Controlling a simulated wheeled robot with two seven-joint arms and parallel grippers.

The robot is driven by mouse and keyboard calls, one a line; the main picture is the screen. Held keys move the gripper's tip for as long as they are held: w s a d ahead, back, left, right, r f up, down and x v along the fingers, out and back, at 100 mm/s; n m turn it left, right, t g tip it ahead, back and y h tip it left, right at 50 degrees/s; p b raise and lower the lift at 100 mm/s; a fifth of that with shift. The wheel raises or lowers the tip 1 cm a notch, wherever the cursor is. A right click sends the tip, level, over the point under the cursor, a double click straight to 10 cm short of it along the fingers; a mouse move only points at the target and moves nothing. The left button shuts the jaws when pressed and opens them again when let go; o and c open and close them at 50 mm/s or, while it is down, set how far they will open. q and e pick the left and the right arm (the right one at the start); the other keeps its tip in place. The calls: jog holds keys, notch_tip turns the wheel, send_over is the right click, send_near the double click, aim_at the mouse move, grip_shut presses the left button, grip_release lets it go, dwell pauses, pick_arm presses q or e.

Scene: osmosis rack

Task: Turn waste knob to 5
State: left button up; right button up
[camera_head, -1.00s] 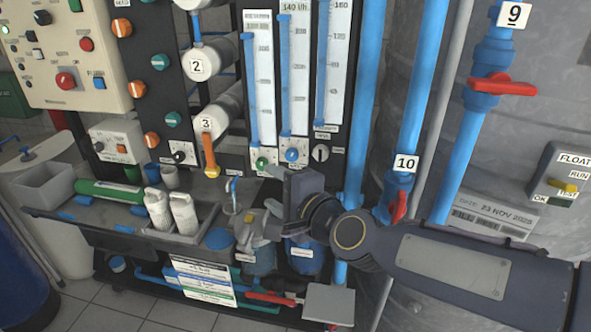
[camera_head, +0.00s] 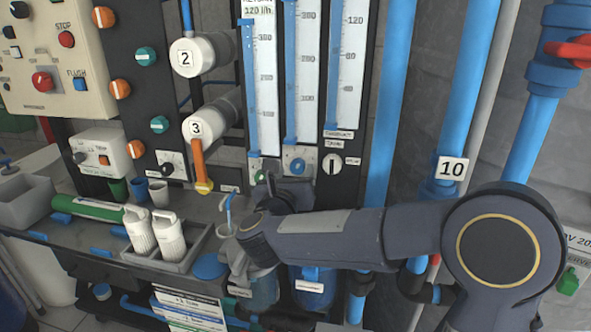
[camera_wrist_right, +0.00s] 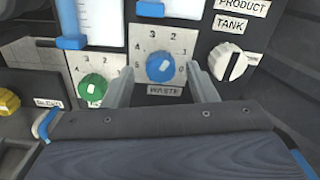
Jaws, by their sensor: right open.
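The waste knob is a blue dial (camera_wrist_right: 160,68) on a white numbered plate, with a "WASTE" label below it in the right wrist view. It also shows in the head view (camera_head: 298,167), below the middle flow gauge. Which number its pointer meets is too small to tell. My right gripper (camera_wrist_right: 161,75) is open, with one finger at each side of the blue knob in the wrist view. I cannot tell whether the fingers touch it. In the head view the right gripper (camera_head: 280,185) is just below the knob row, partly hidden by my arm. My left gripper is not in view.
A green knob (camera_wrist_right: 93,88) sits close to the left finger, and a white product tank knob (camera_wrist_right: 228,62) is to the right. An orange-handled valve (camera_head: 202,170) hangs to the left. White bottles (camera_head: 170,236) stand in a tray on the bench. Blue pipes (camera_head: 391,110) rise at right.

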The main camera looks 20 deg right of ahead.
jog(key=shift+x, duration=0.95)
jog(key=c, duration=1)
jog(key=shift+o, duration=0.2)
